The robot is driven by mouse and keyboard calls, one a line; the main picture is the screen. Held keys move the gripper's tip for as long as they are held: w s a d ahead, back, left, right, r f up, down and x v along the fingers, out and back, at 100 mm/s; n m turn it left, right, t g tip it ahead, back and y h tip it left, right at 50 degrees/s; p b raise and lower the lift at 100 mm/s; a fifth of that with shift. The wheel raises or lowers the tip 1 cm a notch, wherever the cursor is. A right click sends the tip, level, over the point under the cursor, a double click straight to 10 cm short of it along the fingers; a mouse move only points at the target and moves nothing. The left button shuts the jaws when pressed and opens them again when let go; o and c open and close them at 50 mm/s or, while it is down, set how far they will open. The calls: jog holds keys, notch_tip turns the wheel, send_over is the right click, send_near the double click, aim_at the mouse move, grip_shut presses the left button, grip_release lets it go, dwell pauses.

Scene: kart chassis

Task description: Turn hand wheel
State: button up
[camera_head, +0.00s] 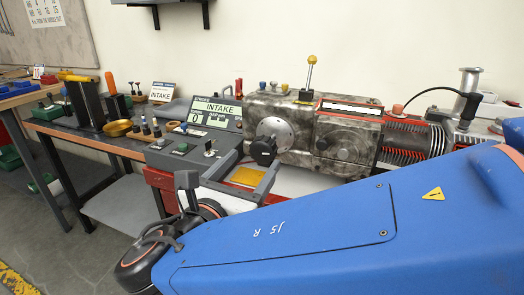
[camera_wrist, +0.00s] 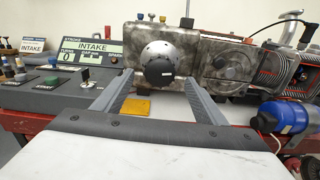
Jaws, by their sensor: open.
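The hand wheel (camera_head: 274,131) is a round silver disc with a black knob (camera_head: 263,151) on the front of the grey metal engine block. In the wrist view the silver disc (camera_wrist: 158,49) and the black knob (camera_wrist: 159,72) are centred beyond my fingers. My gripper (camera_head: 257,158) is open, its two grey fingers spread apart. In the wrist view my gripper (camera_wrist: 155,84) has one finger on each side below the knob, with nothing held between them. I cannot tell whether the fingertips touch the wheel.
A control panel (camera_head: 215,112) reading INTAKE stands left of the wheel. A yellow plate (camera_head: 247,177) lies below the fingers. A yellow-topped lever (camera_head: 311,72) rises from the block. The finned cylinder (camera_head: 409,142) is at the right. Loose tools crowd the bench's left end.

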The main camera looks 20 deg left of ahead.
aim_at(261, 153)
jog(key=shift+w+d, duration=0.15)
jog(key=shift+w, duration=1.45)
jog(key=shift+w+d, duration=0.1)
jog(key=shift+w, duration=1.45)
jog(key=c, duration=1)
